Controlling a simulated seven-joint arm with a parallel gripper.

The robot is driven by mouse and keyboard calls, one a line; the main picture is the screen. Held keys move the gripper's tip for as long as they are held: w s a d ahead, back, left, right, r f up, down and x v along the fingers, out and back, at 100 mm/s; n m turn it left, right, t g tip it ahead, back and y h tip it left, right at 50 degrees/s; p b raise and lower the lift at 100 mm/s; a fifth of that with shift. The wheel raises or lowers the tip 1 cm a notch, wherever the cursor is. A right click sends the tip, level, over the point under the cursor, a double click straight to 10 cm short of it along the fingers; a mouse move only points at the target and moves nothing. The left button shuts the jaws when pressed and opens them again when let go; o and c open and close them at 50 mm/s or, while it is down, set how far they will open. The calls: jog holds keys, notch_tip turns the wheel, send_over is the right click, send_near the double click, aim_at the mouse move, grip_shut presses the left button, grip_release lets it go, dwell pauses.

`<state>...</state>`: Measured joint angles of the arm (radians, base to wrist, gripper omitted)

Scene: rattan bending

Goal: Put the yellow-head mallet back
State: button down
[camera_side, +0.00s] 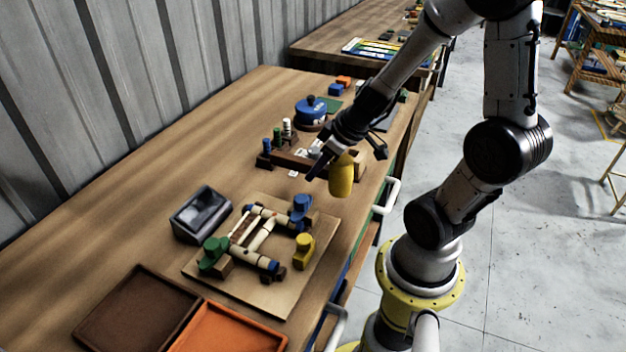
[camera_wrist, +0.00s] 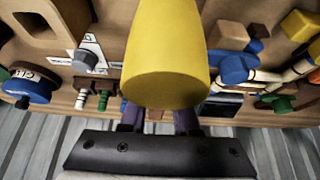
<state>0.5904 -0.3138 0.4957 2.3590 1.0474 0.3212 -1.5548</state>
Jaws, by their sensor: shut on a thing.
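The yellow-head mallet (camera_side: 341,176) is held in my gripper (camera_side: 318,172) above the table, with its yellow head to the right of the fingers in the side view. In the wrist view the yellow head (camera_wrist: 165,60) fills the upper middle and hides much of what is behind it. The fingers (camera_wrist: 158,118) show only in part below the head, and the handle is hidden. A brown wooden tool rack (camera_side: 295,158) stands on the table just left of my gripper, with blue, green and white-topped tools in it.
A board (camera_side: 255,285) with a rattan frame and blue, green and yellow clamps lies nearer the camera. A dark grey box (camera_side: 201,214), a brown tray (camera_side: 138,312) and an orange tray (camera_side: 237,330) are around it. A blue round container (camera_side: 311,110) stands behind the rack. The table's left side is clear.

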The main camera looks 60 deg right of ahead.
jog(key=shift+w+d+f, duration=0.25)
jog(key=shift+w+f, duration=0.4)
jog(key=shift+f, duration=1.55)
jog(key=shift+f, duration=0.15)
jog(key=c, duration=0.6)
grip_release()
jog(key=shift+c, duration=0.2)
